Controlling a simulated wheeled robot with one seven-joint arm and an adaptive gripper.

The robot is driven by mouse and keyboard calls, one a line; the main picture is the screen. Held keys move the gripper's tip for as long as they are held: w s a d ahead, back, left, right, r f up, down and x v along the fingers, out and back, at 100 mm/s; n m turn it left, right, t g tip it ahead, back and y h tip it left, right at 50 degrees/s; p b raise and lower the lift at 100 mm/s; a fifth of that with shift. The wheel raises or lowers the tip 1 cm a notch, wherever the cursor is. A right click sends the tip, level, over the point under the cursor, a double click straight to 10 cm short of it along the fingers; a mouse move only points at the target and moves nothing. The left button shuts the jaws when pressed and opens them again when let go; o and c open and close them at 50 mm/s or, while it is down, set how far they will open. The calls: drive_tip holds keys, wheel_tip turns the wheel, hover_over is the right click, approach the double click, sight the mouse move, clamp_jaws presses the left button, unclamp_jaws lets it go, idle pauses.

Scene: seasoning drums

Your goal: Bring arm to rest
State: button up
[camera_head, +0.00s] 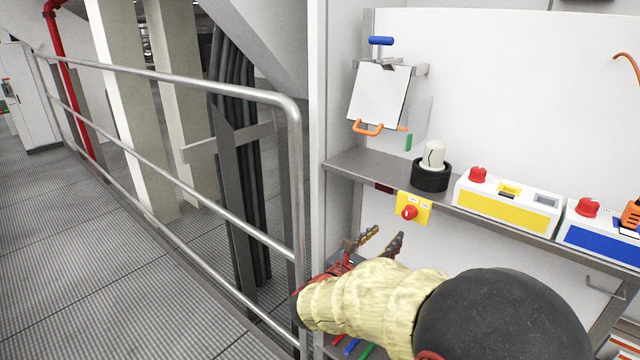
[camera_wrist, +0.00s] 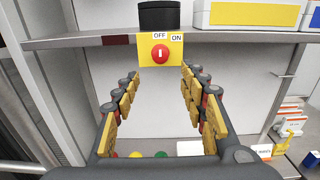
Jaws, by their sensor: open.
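My gripper (camera_head: 382,241) reaches in at the lower middle of the head view, below the metal shelf (camera_head: 350,165). In the wrist view my gripper (camera_wrist: 160,80) shows two jointed fingers with yellow pads, spread apart with nothing between them. Beyond the fingertips is a yellow switch plate with a red knob (camera_wrist: 160,53), marked OFF and ON, on the shelf's front edge.
A black holder with a white piece (camera_head: 432,160), a yellow-fronted box (camera_head: 505,208) and a blue-fronted box (camera_head: 600,240) stand on the shelf. A clipboard (camera_head: 378,95) hangs above. A metal railing (camera_head: 180,77) runs along the left. Open floor (camera_head: 90,270) lies beyond it.

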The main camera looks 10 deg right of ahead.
drive_tip(key=s+d+f+m+g+y+b, duration=0.15)
drive_tip(key=s+f+m+g+y, duration=0.5)
drive_tip(key=s+f+m, duration=0.8)
drive_tip(key=s+a+f+m+y+b, duration=0.3)
drive_tip(key=s+a+m+y+b, duration=0.1)
drive_tip(key=s+b, duration=0.4)
drive_tip(key=s+a+f+m+t+y+b, duration=0.1)
drive_tip(key=s+a+f+m+y+b, duration=0.2)
drive_tip(key=s+a+m+b, duration=0.4)
drive_tip(key=shift+s+a+f+y+b, duration=0.35)
drive_tip(key=shift+s+b, duration=0.35)
drive_tip(key=shift+b, duration=0.15)
